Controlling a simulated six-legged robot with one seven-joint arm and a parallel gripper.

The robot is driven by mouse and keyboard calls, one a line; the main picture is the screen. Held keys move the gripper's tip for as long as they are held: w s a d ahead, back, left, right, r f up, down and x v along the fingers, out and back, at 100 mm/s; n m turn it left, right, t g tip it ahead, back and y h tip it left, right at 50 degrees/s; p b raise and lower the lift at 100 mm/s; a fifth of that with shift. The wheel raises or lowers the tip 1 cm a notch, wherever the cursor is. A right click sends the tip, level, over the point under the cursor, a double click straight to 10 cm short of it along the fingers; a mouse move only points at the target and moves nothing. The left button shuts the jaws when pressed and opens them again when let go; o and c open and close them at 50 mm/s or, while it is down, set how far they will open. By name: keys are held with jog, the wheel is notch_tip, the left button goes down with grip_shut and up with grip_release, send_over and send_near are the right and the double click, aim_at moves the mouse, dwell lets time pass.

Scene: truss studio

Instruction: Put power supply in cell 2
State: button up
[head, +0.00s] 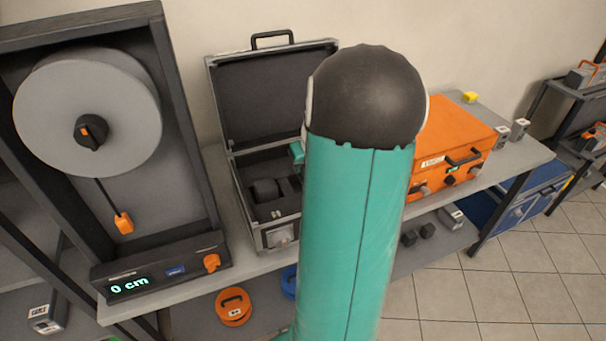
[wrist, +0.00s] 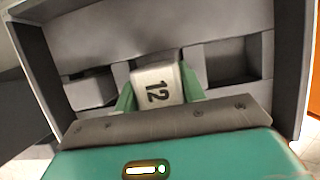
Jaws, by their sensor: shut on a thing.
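The power supply, a pale block marked "12" (wrist: 157,84), shows in the wrist view between the two green fingers of my gripper (wrist: 158,92). My gripper is shut on it and holds it over the open grey case. The case's dark insert has several recesses. In the head view the case (head: 275,95) stands open on the bench. My teal arm hides its right part and most of my gripper. I cannot read any cell numbers.
A spool stand (head: 165,262) with a "0 cm" display stands left of the case. An orange case (head: 450,135) stands to the right, past my arm.

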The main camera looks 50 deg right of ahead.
jog(key=shift+w+a+f, duration=0.1)
jog(key=shift+w+f, duration=0.15)
jog(key=shift+f, duration=0.05)
jog(key=shift+w+a+f, duration=0.1)
jog(key=shift+w+f, duration=0.05)
jog(key=shift+f, duration=0.75)
jog(key=shift+w+f, duration=0.1)
jog(key=shift+f, duration=0.8)
jog(key=shift+f, duration=0.1)
jog(key=o, duration=1)
jog(key=shift+f, duration=0.1)
jog(key=shift+r, duration=0.2)
jog(key=v, duration=1.2)
